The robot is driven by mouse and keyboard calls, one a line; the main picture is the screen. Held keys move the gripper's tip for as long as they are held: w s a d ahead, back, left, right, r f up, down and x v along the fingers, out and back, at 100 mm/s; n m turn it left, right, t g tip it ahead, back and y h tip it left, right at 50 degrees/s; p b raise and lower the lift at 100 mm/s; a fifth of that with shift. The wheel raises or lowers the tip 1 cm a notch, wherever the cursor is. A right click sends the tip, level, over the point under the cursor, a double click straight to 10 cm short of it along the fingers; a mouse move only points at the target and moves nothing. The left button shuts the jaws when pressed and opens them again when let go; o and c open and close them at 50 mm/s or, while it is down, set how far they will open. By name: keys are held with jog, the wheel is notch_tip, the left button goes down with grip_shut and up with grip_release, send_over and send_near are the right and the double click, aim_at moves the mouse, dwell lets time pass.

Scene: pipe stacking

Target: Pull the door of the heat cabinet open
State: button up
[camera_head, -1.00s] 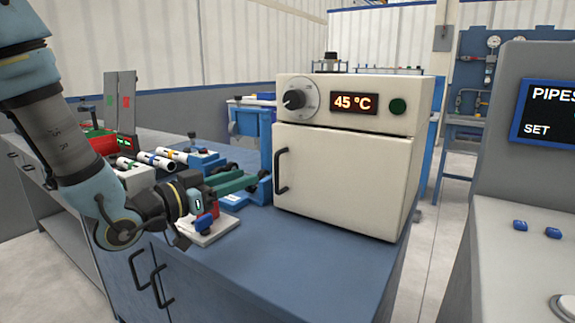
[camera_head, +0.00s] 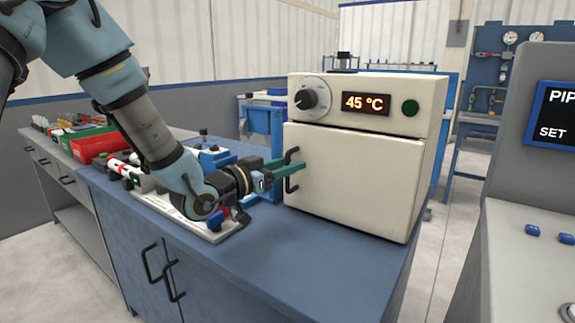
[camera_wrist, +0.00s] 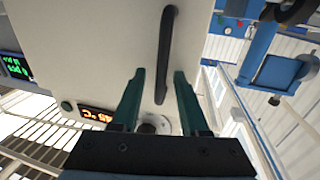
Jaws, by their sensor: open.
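The heat cabinet (camera_head: 365,140) is a cream box on the blue bench top, with a dial, a display reading 45 °C and a green button above its door. Its door (camera_head: 355,170) is shut. The black bar handle (camera_head: 292,183) runs upright along the door's left edge. My gripper (camera_head: 290,169) is open, its green fingers pointing at the handle from the left. In the wrist view, the handle (camera_wrist: 166,55) lies ahead of and between the two green fingers of my gripper (camera_wrist: 160,78). I cannot tell whether the fingers touch it.
A white plate (camera_head: 195,220) with clamps lies on the blue bench (camera_head: 270,265) below my arm. A red bin (camera_head: 95,147) stands at the left. A grey console (camera_head: 525,230) with a screen is at the right. The bench top before the cabinet is clear.

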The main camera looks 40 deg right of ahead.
grip_shut()
dwell(1.4)
